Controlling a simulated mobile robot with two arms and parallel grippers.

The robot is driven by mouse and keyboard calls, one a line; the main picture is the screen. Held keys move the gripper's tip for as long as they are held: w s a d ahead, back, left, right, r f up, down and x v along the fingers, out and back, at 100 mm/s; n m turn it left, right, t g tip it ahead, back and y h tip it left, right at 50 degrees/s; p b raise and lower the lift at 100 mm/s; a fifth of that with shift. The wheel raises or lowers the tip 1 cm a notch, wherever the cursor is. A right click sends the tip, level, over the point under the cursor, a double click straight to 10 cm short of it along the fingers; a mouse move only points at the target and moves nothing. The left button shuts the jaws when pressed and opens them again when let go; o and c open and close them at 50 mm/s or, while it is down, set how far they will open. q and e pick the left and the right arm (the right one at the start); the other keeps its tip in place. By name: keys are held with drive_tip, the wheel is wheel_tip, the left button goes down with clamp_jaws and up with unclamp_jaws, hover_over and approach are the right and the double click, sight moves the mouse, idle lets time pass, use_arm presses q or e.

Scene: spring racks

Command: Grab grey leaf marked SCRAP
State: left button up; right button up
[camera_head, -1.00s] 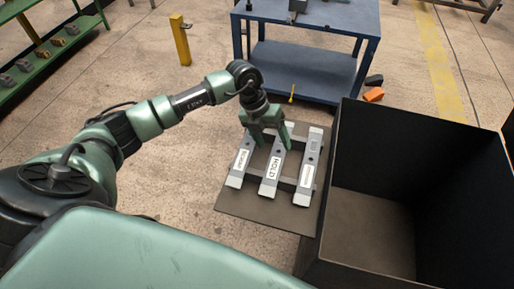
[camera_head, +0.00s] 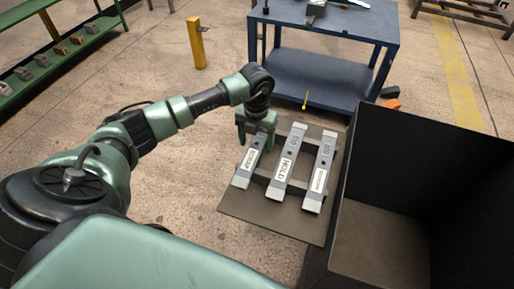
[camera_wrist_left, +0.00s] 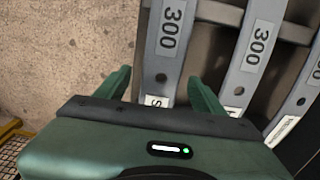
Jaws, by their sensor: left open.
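Three grey leaves lie side by side across dark bars on a rack plate (camera_head: 268,214). The left leaf (camera_head: 243,174) has a white label that appears to read SCRAP. In the left wrist view this leaf (camera_wrist_left: 165,62) is stamped 300, and its label shows only a first S. The middle leaf (camera_head: 284,178) is marked HOLD. The right leaf's (camera_head: 318,180) label is too small to read. My left gripper (camera_head: 255,143) is open at the far part of the left leaf. In the wrist view its fingers (camera_wrist_left: 160,97) lie either side of that leaf. My right gripper is out of view.
A tall dark open bin (camera_head: 390,235) stands close to the right of the rack plate. A blue table (camera_head: 315,77) is behind it. A yellow post (camera_head: 197,42) and green shelf (camera_head: 70,52) stand at left. The floor left of the plate is clear.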

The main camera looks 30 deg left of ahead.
use_arm(q)
drive_tip(key=shift+r, duration=0.1)
clamp_jaws()
drive_tip(key=shift+r, duration=0.1)
drive_tip(key=shift+r, duration=0.1)
